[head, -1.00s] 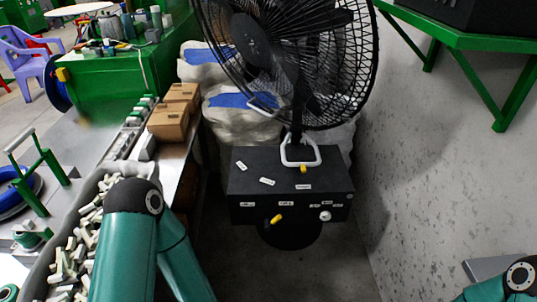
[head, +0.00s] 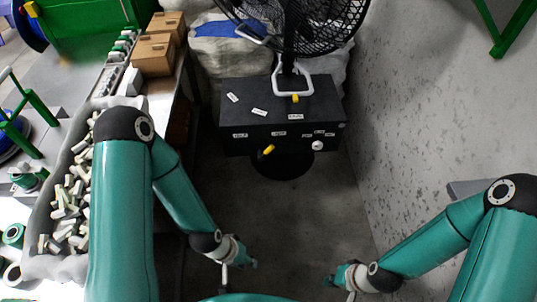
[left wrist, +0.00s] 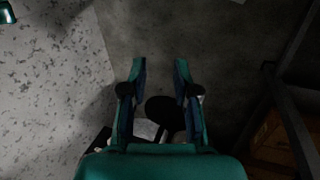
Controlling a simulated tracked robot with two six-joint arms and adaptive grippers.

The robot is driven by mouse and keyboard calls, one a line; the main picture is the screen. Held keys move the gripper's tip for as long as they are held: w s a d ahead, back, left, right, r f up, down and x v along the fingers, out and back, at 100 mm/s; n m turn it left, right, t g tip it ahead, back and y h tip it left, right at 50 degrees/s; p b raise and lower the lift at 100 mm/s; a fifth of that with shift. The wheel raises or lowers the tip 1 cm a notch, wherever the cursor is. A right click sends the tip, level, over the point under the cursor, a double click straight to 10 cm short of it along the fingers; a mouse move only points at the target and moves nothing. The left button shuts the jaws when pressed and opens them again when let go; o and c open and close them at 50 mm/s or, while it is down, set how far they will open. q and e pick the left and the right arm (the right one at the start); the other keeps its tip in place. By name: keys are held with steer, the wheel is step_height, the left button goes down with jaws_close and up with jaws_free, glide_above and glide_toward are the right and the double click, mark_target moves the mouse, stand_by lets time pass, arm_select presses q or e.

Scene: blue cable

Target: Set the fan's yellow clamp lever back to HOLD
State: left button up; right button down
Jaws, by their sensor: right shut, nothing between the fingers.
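The black fan (head: 320,25) stands behind a black box (head: 235,108) with small white labels, too small to read. A yellow lever (head: 266,150) sticks out tilted from the box's front face. Another yellow piece (head: 295,98) sits on its top at the white loop handle (head: 308,84). I cannot tell which is the clamp lever. My left gripper (head: 250,264) is in front of the box, apart from it. In the left wrist view its fingers (left wrist: 159,70) are spread and empty. My right gripper (head: 329,281) is low and to the right, shut and empty, clear of the box.
A bin (head: 52,268) of pale pieces lies at left, with cardboard boxes (head: 152,55) on the bench beyond. A speckled grey wall (head: 400,130) bounds the right. Bare floor (head: 290,215) lies between my grippers and the box. White sacks (head: 225,55) stand behind the box.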

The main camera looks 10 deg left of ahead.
arm_select(q)
step_height(320, 180, up, 14)
steer(key=p, duration=1.4)
steer(key=shift+r, duration=0.2)
jaws_close()
steer(key=shift+f, duration=0.1)
